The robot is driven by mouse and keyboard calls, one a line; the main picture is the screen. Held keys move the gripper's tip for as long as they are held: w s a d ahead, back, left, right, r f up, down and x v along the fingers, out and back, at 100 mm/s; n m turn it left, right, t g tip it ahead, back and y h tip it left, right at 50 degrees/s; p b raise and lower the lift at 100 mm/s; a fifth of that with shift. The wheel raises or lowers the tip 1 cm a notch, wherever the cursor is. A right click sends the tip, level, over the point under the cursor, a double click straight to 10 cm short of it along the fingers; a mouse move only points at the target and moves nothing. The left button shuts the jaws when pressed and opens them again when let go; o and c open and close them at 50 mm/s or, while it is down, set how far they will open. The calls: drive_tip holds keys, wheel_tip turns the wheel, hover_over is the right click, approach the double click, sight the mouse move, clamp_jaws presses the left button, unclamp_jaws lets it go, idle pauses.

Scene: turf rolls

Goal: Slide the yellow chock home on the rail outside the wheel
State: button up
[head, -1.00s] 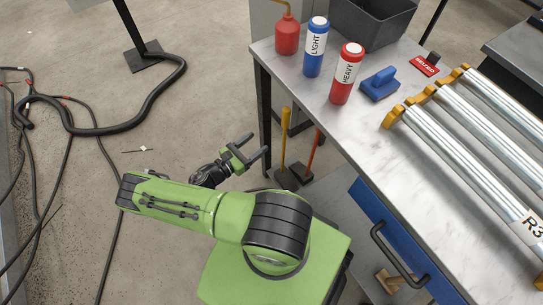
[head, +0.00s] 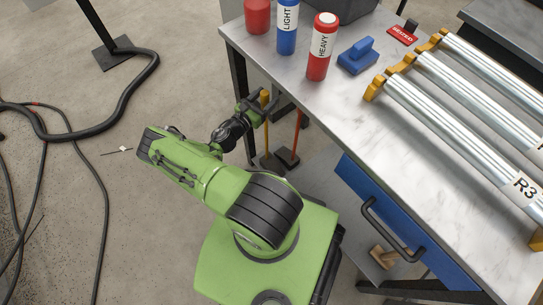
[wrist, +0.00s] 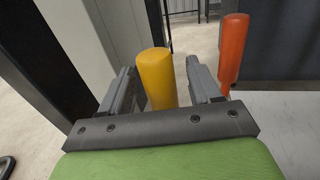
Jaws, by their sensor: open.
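My gripper (head: 260,102) is open at the bench's left edge, beside the upright yellow handle (head: 265,130). In the wrist view the round top of the yellow handle (wrist: 157,78) shows between the two open fingers (wrist: 160,68). I cannot tell whether either finger touches it. Yellow-orange end pieces (head: 373,88) sit at the left ends of the metal rollers (head: 440,118) on the bench. I cannot make out a wheel, a rail or a separate yellow chock.
An orange-red handle (head: 297,135) stands right of the yellow one. The bench top (head: 375,135) holds a red HEAVY bottle (head: 321,48), a blue LIGHT bottle (head: 288,28) and a blue block (head: 357,56). A blue drawer (head: 385,215) is below. Dark cables (head: 100,125) lie on the floor at left.

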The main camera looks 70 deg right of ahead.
clamp_jaws()
idle(0.3)
idle(1.1)
drive_tip(key=shift+d+r, duration=0.1)
drive_tip(key=shift+r, duration=0.15)
